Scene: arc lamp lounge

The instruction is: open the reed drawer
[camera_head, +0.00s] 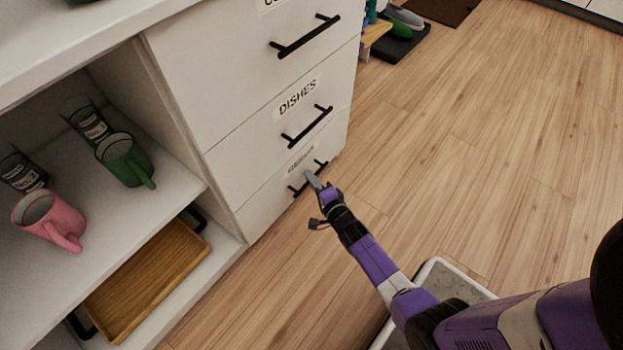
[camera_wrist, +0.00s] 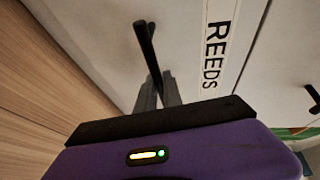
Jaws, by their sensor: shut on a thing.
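The reed drawer (camera_head: 268,203) is the bottom drawer of the white cabinet. Its front looks flush with the cabinet in the head view. Its label reads REEDS (camera_wrist: 215,45) in the wrist view, where the drawer front (camera_wrist: 100,30) fills much of the picture. My gripper (camera_head: 313,180) is at this drawer's black bar handle (camera_head: 295,190). In the wrist view my gripper (camera_wrist: 156,90) has its two grey fingers shut around the handle (camera_wrist: 146,45), one on each side of the bar. The fingertips partly hide the handle's middle.
Above are the DISHES drawer (camera_head: 270,128) and a top drawer (camera_head: 250,50) with black handles. Open shelves at left hold a green mug (camera_head: 125,160), a pink mug (camera_head: 48,218) and a wooden tray (camera_head: 150,268).

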